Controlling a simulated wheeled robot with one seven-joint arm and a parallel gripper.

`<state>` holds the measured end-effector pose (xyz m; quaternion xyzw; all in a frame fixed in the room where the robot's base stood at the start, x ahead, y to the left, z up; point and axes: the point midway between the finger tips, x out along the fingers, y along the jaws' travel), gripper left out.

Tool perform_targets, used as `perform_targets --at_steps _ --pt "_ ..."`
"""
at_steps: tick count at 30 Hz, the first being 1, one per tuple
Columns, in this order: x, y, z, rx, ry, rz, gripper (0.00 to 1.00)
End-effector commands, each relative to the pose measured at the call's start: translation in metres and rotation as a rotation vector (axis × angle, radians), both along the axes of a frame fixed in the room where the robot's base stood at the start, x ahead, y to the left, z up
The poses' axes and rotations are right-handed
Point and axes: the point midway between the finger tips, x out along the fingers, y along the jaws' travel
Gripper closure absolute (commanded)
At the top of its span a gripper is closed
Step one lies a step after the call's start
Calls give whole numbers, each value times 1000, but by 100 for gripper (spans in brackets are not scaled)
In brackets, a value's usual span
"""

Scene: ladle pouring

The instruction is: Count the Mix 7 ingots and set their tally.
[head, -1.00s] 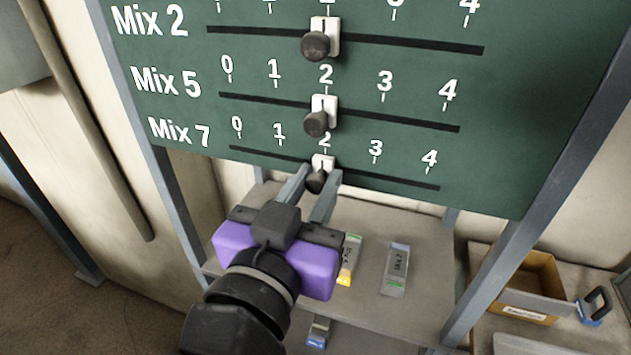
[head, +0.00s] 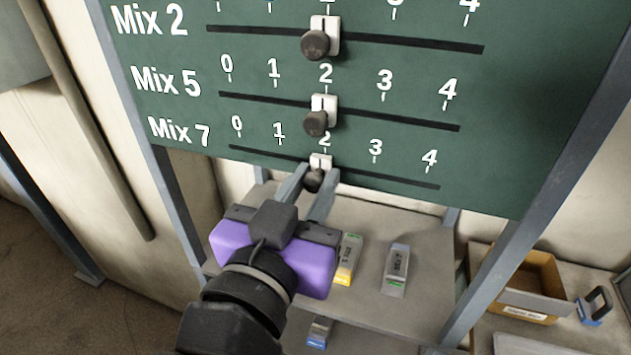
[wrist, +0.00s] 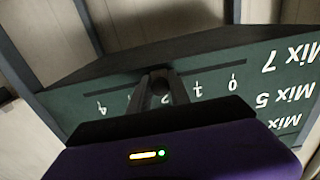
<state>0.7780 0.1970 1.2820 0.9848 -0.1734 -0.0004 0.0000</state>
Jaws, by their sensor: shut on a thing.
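The green tally board (head: 480,130) fills the upper head view, with rows for Mix 2, Mix 5 and Mix 7, each numbered 0 to 4. My gripper (head: 313,180) is shut on that knob. The knob also shows between the fingers in the wrist view (wrist: 160,87). Below the board, one ingot (head: 348,262) with a yellow end and one grey ingot (head: 395,270) with a green mark lie on the shelf. Their labels are too small to read surely.
At the right stand an open cardboard box (head: 515,290) and a blue-and-black object (head: 594,307). Grey posts (head: 540,180) flank the board. The Mix 2 and Mix 5 sliders are at 2.

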Motion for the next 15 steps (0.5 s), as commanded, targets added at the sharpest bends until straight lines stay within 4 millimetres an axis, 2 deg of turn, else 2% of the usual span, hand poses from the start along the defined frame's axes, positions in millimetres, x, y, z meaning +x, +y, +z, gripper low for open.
perform_targets --at_steps 15 --pt "35 98 -3 0 -2 3 100"
